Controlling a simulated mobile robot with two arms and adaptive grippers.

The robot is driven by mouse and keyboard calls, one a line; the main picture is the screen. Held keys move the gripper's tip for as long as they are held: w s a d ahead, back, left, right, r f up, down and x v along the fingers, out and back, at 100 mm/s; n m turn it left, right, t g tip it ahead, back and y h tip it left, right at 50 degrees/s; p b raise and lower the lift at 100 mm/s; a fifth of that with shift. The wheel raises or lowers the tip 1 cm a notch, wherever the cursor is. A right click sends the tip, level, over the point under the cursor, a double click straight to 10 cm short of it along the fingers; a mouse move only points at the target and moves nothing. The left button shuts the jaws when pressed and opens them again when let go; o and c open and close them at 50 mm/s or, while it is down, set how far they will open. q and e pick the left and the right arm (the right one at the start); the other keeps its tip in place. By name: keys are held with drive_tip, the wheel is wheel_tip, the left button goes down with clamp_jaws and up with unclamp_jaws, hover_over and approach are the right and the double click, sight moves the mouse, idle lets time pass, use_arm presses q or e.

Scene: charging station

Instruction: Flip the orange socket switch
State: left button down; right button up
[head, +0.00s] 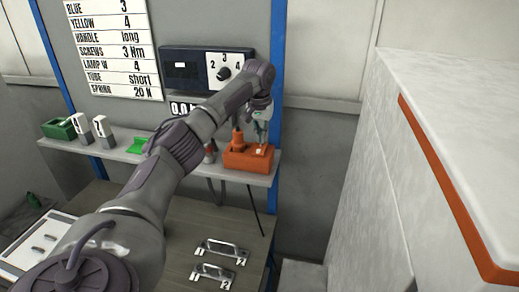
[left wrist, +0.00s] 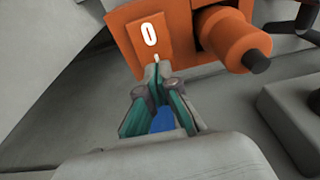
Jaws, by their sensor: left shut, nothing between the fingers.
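The orange socket (head: 238,158) sits on the right end of the grey shelf in the head view. In the left wrist view the orange socket switch (left wrist: 148,45) is a rocker with a white 0 and a small white mark below it. An orange plug (left wrist: 232,38) sits in the socket beside the switch, to its right. My left gripper (left wrist: 157,78) is shut and empty, its fingertips at the near edge of the switch. I cannot tell whether they touch it. In the head view my left gripper (head: 262,125) is above the socket's right part. My right gripper is in neither view.
The shelf (head: 120,153) also holds a green box (head: 58,129) and numbered blocks (head: 103,131). A dark panel with a dial (head: 190,70) is on the wall behind. Two metal handles (head: 222,248) lie on the table below. A white block with an orange strip (head: 445,180) stands at right.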

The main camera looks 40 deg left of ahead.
use_arm(q)
drive_tip(key=shift+s+f, duration=0.1)
drive_tip(key=shift+f, duration=0.5)
drive_tip(key=shift+d, duration=0.1)
drive_tip(key=shift+r+p, duration=0.55)
drive_tip(key=shift+r, duration=2.95)
